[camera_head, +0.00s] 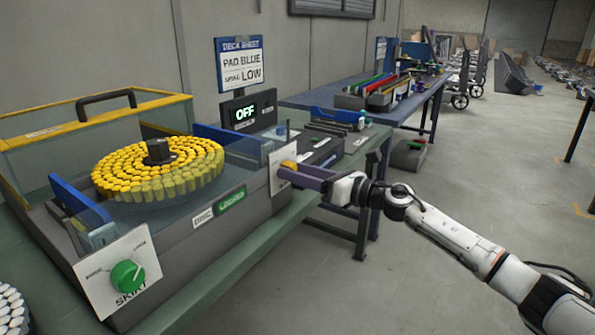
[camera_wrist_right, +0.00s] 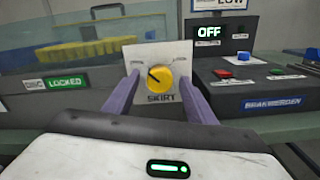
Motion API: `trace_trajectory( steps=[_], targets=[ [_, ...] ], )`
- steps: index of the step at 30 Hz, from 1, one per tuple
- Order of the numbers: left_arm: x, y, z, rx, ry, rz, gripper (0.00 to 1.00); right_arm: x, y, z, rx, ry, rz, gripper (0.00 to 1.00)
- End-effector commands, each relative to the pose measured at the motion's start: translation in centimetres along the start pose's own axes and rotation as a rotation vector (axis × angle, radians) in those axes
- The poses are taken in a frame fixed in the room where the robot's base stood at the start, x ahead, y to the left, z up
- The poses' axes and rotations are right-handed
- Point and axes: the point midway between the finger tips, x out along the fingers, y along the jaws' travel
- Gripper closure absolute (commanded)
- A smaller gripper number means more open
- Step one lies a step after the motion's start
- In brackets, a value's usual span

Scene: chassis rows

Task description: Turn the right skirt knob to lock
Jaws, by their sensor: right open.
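The right skirt knob is a round yellow dial (camera_wrist_right: 168,76) on a white plate marked SKIRT (camera_wrist_right: 161,98). Its dark pointer line points up and to the left in the right wrist view. In the head view a bit of the yellow knob (camera_head: 289,164) shows beside the fingers. My right gripper (camera_head: 297,172) is open at the plate. In the right wrist view its two purple fingers (camera_wrist_right: 159,84) stand left and right of the knob with gaps between. I cannot tell whether they touch the plate. My left gripper is not in view.
A green knob (camera_head: 127,275) sits on the left SKIRT plate. A green LOCKED label (camera_head: 231,199) is on the front. A ring of yellow pieces (camera_head: 122,166) lies behind clear panels. A display reads OFF (camera_head: 246,112). Open floor lies to the right.

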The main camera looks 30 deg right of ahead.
Motion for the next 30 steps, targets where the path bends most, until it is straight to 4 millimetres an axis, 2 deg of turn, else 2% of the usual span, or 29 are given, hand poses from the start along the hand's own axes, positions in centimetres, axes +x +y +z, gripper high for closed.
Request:
trace_trajectory(
  steps=[11, 18, 30],
  targets=[
    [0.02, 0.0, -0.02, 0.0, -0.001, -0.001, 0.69, 0.43, 0.04, -0.02, -0.001, 0.0, 0.001, 0.49],
    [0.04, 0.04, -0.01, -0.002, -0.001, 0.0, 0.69, 0.42, 0.04, -0.01, -0.001, 0.0, 0.001, 0.9],
    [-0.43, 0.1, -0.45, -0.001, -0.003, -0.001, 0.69, 0.41, 0.06, 0.12, 0.073, 0.001, 0.0, 0.9]
  ],
)
